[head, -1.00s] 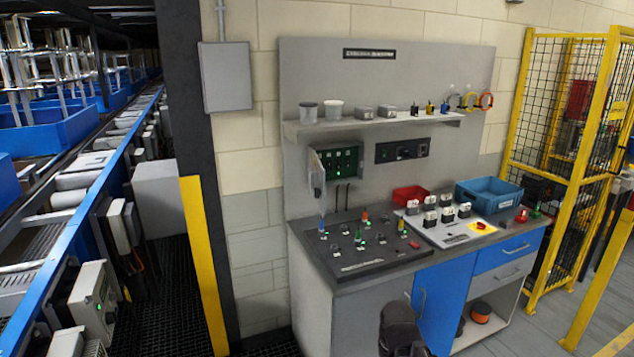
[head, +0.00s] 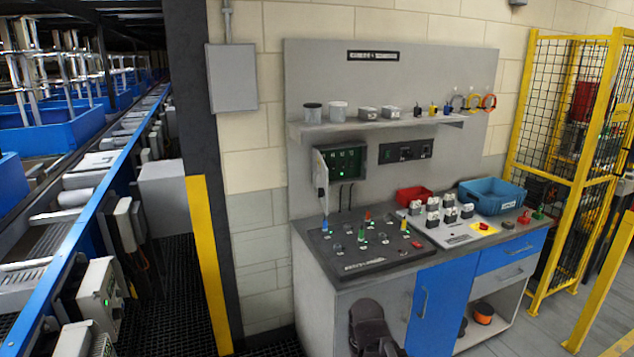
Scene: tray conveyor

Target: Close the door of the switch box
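The switch box (head: 358,171) is a small box with a dark green inside and lit green spots, mounted on the grey back panel above the bench. Its grey door (head: 320,171) stands open at the box's left side, swung out from the panel. A dark, rounded end part of my arm, which looks like my gripper (head: 369,326), shows at the bottom centre in front of the bench cabinet. It is low and well apart from the door. Its fingertips cannot be made out, and nothing held is visible.
The bench top holds a dark board (head: 352,264) with coloured switches, a red bin (head: 412,194) and a blue crate (head: 511,203). A shelf (head: 300,129) with small items runs above the box. A conveyor lies left, a yellow fence (head: 590,150) right.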

